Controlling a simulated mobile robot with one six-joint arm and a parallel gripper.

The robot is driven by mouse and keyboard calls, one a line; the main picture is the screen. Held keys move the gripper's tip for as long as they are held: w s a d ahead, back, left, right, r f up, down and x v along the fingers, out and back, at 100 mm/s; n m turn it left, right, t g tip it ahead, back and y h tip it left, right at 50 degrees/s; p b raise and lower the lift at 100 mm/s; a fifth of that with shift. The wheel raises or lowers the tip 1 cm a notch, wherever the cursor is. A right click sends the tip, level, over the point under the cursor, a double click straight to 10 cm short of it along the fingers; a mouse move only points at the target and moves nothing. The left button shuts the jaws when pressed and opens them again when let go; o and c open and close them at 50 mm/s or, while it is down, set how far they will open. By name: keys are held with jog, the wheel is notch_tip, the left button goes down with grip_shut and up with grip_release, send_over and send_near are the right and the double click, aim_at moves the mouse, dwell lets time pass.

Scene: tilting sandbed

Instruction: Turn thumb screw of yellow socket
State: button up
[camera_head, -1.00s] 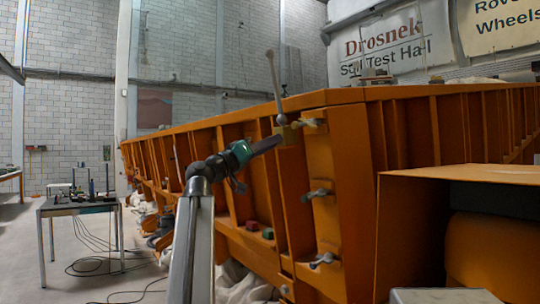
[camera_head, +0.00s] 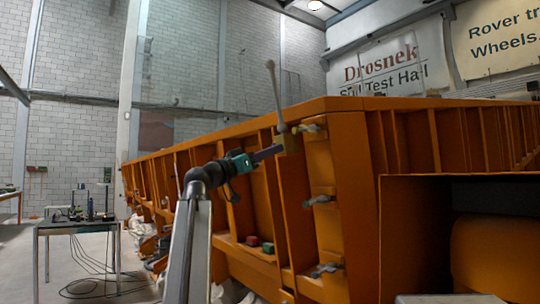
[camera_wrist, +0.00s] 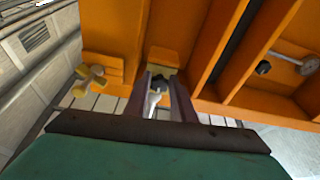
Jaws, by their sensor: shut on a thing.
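The yellow socket (camera_head: 289,143) sits on the orange bed's side near its top corner, with a grey rod (camera_head: 275,95) standing up from it, slightly tilted. My gripper (camera_head: 279,149) reaches it from the left, with its dark fingers at the socket. In the wrist view my gripper (camera_wrist: 158,93) is shut on a small pale and dark piece (camera_wrist: 153,98), which looks like the thumb screw. Its exact shape and angle are partly hidden by the fingers.
Grey clamps (camera_head: 320,199) sit lower on the same orange post. A red block (camera_head: 252,240) and a green block (camera_head: 267,247) lie on a ledge below. An orange housing (camera_head: 455,240) stands at right. A table (camera_head: 75,225) stands far left.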

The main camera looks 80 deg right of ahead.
jog(key=shift+r, duration=0.1)
jog(key=o, duration=1)
jog(key=shift+c, duration=0.2)
jog(key=p+v, duration=0.2)
jog(key=v, duration=1.1)
jog(key=shift+w+a+f+p, duration=0.25)
jog(key=shift+p, duration=0.1)
jog(key=shift+r, duration=0.1)
